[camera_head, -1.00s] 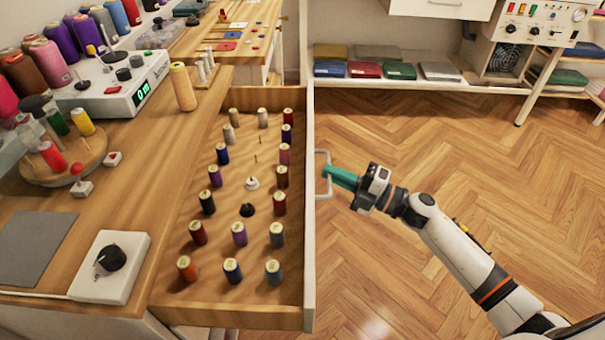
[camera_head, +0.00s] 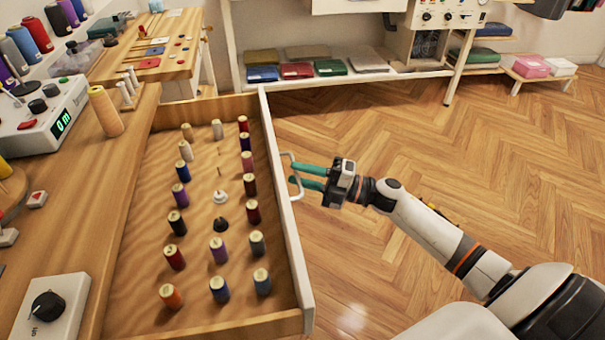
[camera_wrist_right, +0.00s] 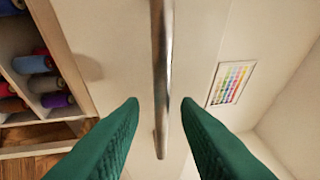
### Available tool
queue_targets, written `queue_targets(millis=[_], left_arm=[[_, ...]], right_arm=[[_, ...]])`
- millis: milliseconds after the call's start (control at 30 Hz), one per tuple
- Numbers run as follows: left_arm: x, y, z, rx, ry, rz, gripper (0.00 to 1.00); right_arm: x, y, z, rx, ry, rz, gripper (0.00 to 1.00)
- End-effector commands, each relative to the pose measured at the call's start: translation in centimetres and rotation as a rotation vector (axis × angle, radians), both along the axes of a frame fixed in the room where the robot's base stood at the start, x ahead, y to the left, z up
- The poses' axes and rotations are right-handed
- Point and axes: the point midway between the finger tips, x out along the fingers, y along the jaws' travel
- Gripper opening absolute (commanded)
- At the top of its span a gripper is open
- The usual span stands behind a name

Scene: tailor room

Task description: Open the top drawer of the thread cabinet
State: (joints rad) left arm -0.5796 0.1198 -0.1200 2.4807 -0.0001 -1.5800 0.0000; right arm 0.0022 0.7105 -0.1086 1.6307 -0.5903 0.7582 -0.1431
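The top drawer (camera_head: 140,258) of the thread cabinet stands pulled out, with several thread spools standing on pegs inside it. Its white front panel (camera_head: 283,200) carries a metal bar handle (camera_head: 292,172). My right gripper (camera_head: 303,176) is at the handle with its two green fingers spread. In the right wrist view the handle bar (camera_wrist_right: 161,70) runs between the open fingertips (camera_wrist_right: 160,105), with a gap on each side. My left gripper is not in view.
Low shelves with folded cloth (camera_head: 315,70) stand at the back. The wooden floor (camera_head: 430,150) right of the drawer is clear.

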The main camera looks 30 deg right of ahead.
Motion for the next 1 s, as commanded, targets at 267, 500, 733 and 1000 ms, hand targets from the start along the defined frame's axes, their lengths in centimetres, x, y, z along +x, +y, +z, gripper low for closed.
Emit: queue_targets(millis=[267,500,733,1000], left_arm=[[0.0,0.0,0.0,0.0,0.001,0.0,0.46],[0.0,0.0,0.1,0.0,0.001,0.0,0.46],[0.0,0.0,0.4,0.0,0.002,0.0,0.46],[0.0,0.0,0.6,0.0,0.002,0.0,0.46]], right_arm=[[0.0,0.0,0.0,0.001,-0.001,0.0,0.31],[-1.8,-2.0,-0.5,-0.002,0.003,-0.002,0.31],[-5.0,-5.8,-1.4,-0.001,0.005,-0.002,0.31],[-7.4,-8.6,-2.0,0.0,0.002,-0.002,0.31]])
